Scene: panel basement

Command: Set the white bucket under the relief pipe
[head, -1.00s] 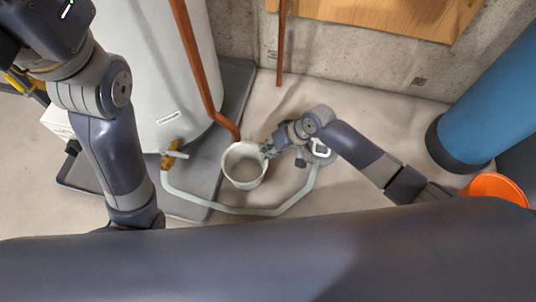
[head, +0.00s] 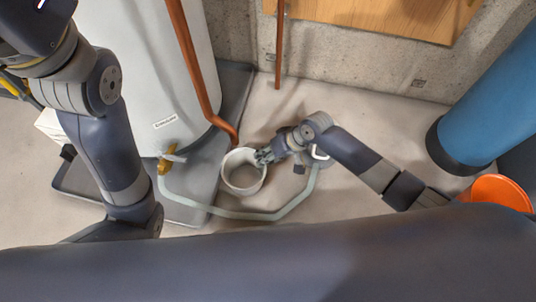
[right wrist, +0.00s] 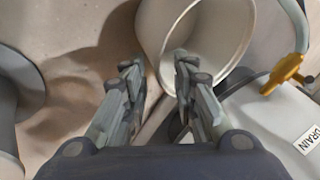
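The white bucket (head: 229,184) stands at the edge of the grey pad beside the tank, mouth up and empty. The copper relief pipe (head: 193,68) runs down the tank and bends outward; its lower end is just behind the bucket's back rim. My right gripper (head: 262,157) is at the bucket's right rim. In the right wrist view its two fingers (right wrist: 157,72) are apart, one on each side of the bucket's wall (right wrist: 152,35). Whether they touch the wall is unclear. My left arm comes in at the left; its gripper is out of view.
A pale hose (head: 240,214) loops from the tank's yellow drain valve (head: 168,161) around the bucket's front towards my right forearm. The white tank (head: 150,75) stands behind left. A blue cylinder (head: 490,105) and an orange bucket (head: 500,190) are at right. Floor behind my right arm is clear.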

